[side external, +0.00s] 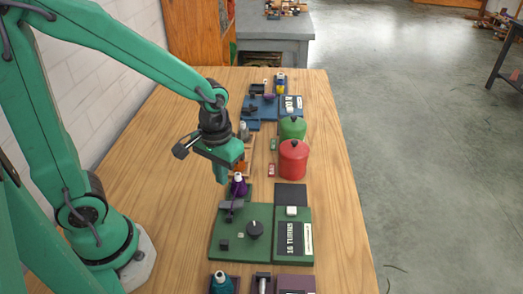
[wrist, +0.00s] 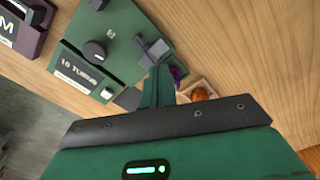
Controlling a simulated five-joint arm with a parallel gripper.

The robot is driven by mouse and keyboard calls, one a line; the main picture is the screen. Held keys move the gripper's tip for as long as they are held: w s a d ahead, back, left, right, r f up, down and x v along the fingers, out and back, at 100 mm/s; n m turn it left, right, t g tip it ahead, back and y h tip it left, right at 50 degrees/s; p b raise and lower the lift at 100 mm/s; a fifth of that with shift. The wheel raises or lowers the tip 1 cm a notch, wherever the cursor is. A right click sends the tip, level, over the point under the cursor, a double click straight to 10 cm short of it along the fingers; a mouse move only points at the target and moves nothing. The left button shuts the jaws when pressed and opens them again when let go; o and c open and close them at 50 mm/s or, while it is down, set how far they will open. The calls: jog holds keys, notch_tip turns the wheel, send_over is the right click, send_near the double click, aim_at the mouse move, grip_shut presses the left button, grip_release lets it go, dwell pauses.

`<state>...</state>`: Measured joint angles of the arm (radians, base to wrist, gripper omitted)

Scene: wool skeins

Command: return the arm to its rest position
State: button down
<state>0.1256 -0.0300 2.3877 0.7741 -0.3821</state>
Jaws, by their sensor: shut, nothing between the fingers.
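My gripper (side external: 221,178) is shut and empty. In the side external view it points down above the table, just behind the green winder board (side external: 262,210). A purple skein (side external: 239,185) stands at that board's far left corner, close to the fingers. In the wrist view my gripper (wrist: 158,75) shows its fingers together, with part of the purple skein (wrist: 178,73) showing beside them.
A red canister (side external: 293,160) and a green canister (side external: 292,128) stand to the right of my gripper. A blue board (side external: 262,108) lies farther back. A teal skein (side external: 222,284) stands at the near edge. The table's left side (side external: 165,165) is mostly clear, beside a white wall.

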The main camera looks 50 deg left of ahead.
jog(key=s+a+r+m+t, duration=0.1)
jog(key=s+r+t, duration=0.1)
jog(key=r, duration=0.5)
jog(key=s+a+r+m+t, duration=0.2)
jog(key=s+r+t, duration=0.1)
jog(key=r, duration=0.4)
jog(key=shift+s+a, duration=0.25)
dwell(0.8)
